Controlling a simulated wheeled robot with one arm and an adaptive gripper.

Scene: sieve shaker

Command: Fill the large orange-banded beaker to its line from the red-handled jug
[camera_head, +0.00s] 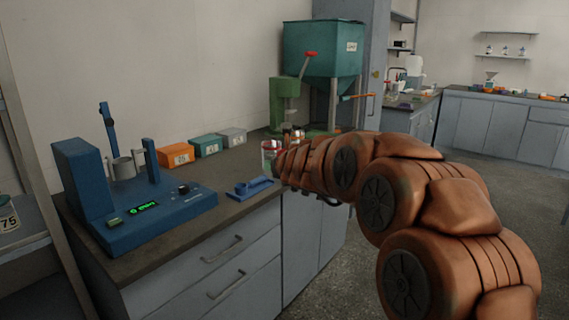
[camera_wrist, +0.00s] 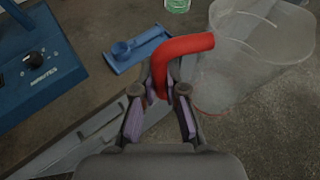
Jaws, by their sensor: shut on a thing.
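In the wrist view, my gripper (camera_wrist: 160,92) is shut on the red handle (camera_wrist: 178,52) of a clear jug (camera_wrist: 255,60). The jug is to the right of the fingers, beyond the bench edge in this view. I cannot tell how much it holds. A small clear vessel with green marks (camera_wrist: 177,5) is cut off at the top edge. In the head view, a clear vessel (camera_head: 267,160) stands near the bench edge beside my gripper (camera_head: 284,165), which is partly hidden by my arm. I cannot make out an orange band on either vessel.
A blue shaker machine (camera_head: 130,205) with a lit display stands at the left of the bench. A blue tray with a scoop (camera_head: 250,186) lies near the front edge. Orange, teal and grey boxes (camera_head: 205,145) line the wall. A green hopper (camera_head: 322,50) stands behind.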

